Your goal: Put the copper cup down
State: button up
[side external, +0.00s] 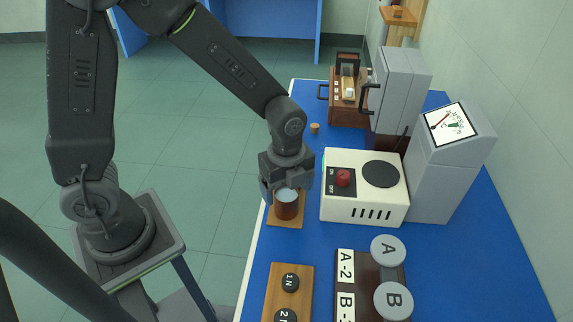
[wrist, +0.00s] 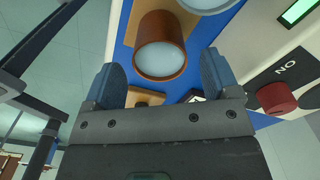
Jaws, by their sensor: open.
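The copper cup (side external: 287,208) stands upright on a small wooden board (side external: 272,222) near the left edge of the blue bench, and its top looks pale blue-white. My gripper (side external: 287,184) is right above the cup, pointing down, with its fingers apart on either side of the cup's upper part. In the wrist view the cup (wrist: 163,28) shows between and just beyond the two spread fingertips, with a gap on each side. My gripper (wrist: 160,66) is open and holds nothing. I cannot tell exactly how far the fingers reach down past the rim.
A white hotplate box (side external: 365,210) with a red knob (side external: 343,177) stands close right of the cup. A wooden block (side external: 272,290) with round black weights and a rack (side external: 370,265) with grey-lidded jars A and B are in front. Grey instruments (side external: 440,180) stand behind right.

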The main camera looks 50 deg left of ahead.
aim_at(286, 194)
notch_tip(286, 194, up, 8)
jog(key=s+a+r+n+t, duration=0.5)
jog(key=s+r+n, duration=0.5)
jog(key=n, duration=1)
jog(key=shift+s+a+r+t, duration=0.2)
jog(key=shift+s+a+t, duration=0.1)
jog(key=shift+s+a, duration=0.5)
